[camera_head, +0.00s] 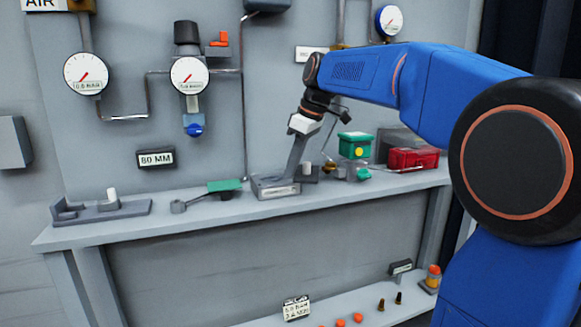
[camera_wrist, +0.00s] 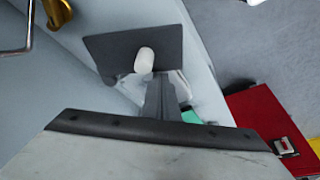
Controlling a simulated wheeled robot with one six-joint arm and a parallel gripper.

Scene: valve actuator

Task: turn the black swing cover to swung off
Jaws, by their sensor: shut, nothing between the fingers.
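A dark plate with an upright white peg (camera_wrist: 145,60) shows ahead of my gripper in the wrist view. It appears to be the black swing cover (camera_wrist: 108,50), but its hinge is not clear. In the head view a small dark part (camera_head: 313,172) with a pale peg stands just right of my gripper, on or behind the labelled grey block (camera_head: 280,193). My gripper (camera_head: 284,178) reaches down to this block, shut and empty. Its narrow grey fingers (camera_wrist: 162,82) are together near the plate's lower edge; I cannot tell whether they touch it.
A green box (camera_head: 354,146) and red case (camera_head: 413,159) stand close at right. Gauges and pipes line the wall behind.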

